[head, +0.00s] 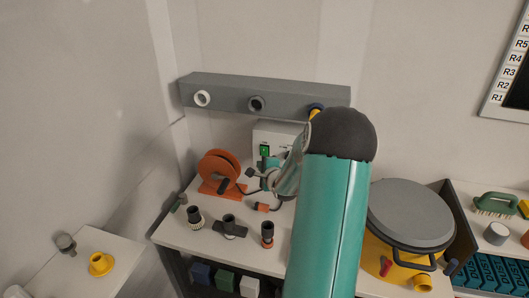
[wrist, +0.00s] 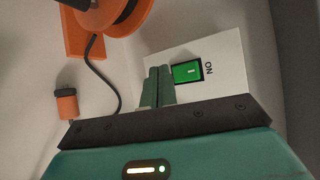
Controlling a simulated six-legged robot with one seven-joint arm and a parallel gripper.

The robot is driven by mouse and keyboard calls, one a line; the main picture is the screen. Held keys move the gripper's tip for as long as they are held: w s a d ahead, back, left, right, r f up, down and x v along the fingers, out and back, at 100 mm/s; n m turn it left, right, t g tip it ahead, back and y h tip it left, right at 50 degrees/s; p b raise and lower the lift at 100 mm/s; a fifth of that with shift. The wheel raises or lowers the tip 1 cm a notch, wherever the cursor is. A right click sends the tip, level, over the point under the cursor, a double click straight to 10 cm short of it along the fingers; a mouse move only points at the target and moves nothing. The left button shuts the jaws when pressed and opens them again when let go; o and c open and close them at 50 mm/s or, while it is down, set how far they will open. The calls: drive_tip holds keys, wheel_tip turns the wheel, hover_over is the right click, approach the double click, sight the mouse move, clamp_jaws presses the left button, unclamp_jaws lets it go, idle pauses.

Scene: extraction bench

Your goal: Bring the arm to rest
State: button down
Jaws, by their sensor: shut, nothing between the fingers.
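My gripper (wrist: 157,87) shows in the wrist view with its two green fingers together and nothing between them. It is in front of a white box with a lit green switch (wrist: 187,72) marked ON. I cannot tell whether the fingertips touch the box. In the head view my teal arm reaches over the bench, and the gripper end is partly hidden behind it. The green switch (head: 264,150) shows on the white box (head: 272,133) at the back of the bench.
An orange cord reel (head: 219,172) stands left of the box, its black cord ending in an orange plug (wrist: 67,104). Several nozzles stand along the bench front (head: 180,237). A grey rail (head: 225,93) with ports runs above. A yellow canister with grey lid (head: 410,212) stands right of my arm.

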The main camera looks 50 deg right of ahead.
idle(0.5)
drive_tip(key=s+a+r+n+g+y, duration=0.1)
drive_tip(key=a+r+n, duration=0.3)
drive_tip(key=a, duration=0.4)
drive_tip(key=a+r+n+g, duration=0.2)
drive_tip(key=a+r+n, duration=0.3)
drive_tip(key=a, duration=0.3)
drive_tip(key=s+a+r+n+g+y, duration=0.1)
drive_tip(key=a+r+n, duration=0.3)
drive_tip(key=a, duration=0.4)
drive_tip(key=s+a+r+n+g+y, duration=0.3)
drive_tip(key=s+a+n, duration=0.9)
drive_tip(key=s+a, duration=0.8)
drive_tip(key=shift+s+r+y, duration=0.25)
drive_tip(key=shift+r+y, duration=0.25)
drive_tip(key=shift+d, duration=0.15)
